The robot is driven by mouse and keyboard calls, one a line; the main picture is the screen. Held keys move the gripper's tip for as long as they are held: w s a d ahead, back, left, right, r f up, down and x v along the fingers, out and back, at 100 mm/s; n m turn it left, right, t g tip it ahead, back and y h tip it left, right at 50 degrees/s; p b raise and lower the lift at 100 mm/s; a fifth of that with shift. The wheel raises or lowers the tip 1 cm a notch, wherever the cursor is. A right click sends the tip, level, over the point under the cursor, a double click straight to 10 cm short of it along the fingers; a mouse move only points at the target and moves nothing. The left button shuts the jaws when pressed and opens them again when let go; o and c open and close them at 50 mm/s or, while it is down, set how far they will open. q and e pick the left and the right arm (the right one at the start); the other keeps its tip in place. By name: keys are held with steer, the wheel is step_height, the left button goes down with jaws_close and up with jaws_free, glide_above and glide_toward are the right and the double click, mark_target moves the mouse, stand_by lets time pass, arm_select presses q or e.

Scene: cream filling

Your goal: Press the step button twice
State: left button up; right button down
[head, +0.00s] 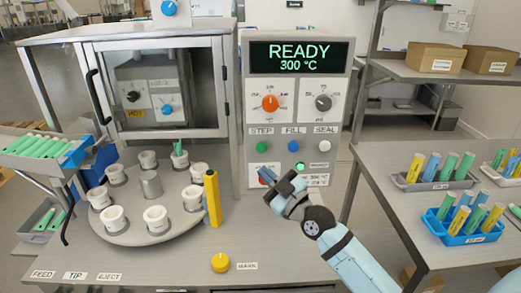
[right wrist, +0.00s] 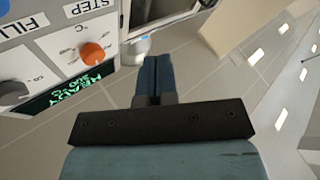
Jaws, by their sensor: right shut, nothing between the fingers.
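The green step button (head: 262,147) sits under its STEP label on the grey control panel (head: 336,118), left of the blue FILL button (head: 294,146) and the white SEAL button (head: 325,145). My right gripper (head: 268,178) is shut and empty, in front of the lower panel. In the head view it shows just below the step button; I see no contact with it. In the right wrist view the shut fingers (right wrist: 156,70) point away, and the STEP label (right wrist: 88,5) is at the top edge. The step button itself is not visible there. My left gripper is not in view.
The panel display (head: 300,57) reads READY, 300 °C. A turntable (head: 150,236) with several white cups stands left, with a yellow post (head: 213,198) beside it. A yellow button (head: 220,262) is at the table front. Trays of colored tubes sit on the right table (head: 385,165).

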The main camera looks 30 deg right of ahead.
mark_target(262, 147)
steer(key=w+d+b, duration=0.3)
steer(key=w+d, duration=0.1)
steer(key=w, duration=0.3)
steer(key=shift+w+d, duration=0.25)
steer(key=shift+w, duration=0.05)
steer(key=shift+w+b, duration=0.15)
steer(key=shift+b, duration=0.15)
stand_by(1.8)
steer(key=shift+w+d, duration=0.2)
